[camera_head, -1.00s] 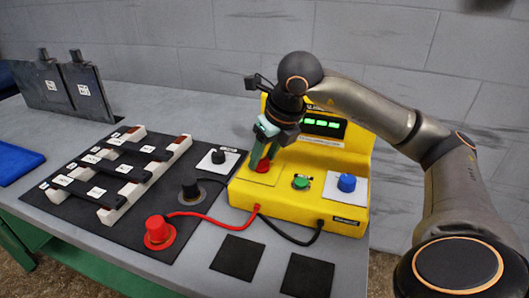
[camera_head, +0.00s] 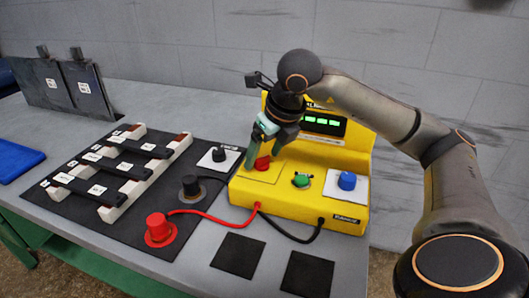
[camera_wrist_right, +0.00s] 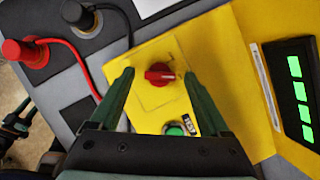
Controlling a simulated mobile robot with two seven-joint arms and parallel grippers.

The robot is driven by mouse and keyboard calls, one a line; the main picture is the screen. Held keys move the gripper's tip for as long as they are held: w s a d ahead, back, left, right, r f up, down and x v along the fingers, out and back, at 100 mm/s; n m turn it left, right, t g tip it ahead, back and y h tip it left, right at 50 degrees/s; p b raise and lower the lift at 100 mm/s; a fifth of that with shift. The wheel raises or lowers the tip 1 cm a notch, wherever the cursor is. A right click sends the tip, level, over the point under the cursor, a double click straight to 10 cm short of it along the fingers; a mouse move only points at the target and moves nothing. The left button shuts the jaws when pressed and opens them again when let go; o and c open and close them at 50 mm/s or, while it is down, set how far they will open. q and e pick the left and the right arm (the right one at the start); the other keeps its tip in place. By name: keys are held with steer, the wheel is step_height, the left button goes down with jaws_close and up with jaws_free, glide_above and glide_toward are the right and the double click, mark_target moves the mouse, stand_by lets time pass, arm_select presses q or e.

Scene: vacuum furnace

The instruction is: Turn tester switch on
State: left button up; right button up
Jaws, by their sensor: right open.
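The yellow tester (camera_head: 292,205) stands on the grey table with a lit green display (camera_head: 322,122). Its red switch knob (camera_head: 262,163) sits on the left of its sloped front panel. In the right wrist view the red knob (camera_wrist_right: 159,74) lies between the two fingers, with a gap on each side. My right gripper (camera_head: 265,148) is open above the knob; it also shows in the right wrist view (camera_wrist_right: 158,80). A green button (camera_head: 301,180) and a blue knob (camera_head: 347,181) sit to the right of the red knob.
A red plug (camera_head: 158,230) and a black plug (camera_head: 190,189) stand on the black mat left of the tester, with cables to it. Black bars (camera_head: 113,168) on white rails lie farther left. Two black squares (camera_head: 238,255) lie in front.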

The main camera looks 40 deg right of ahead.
steer(key=p+v, duration=0.3)
steer(key=v, duration=0.9)
steer(key=shift+r, duration=0.3)
steer(key=shift+s+a, duration=0.1)
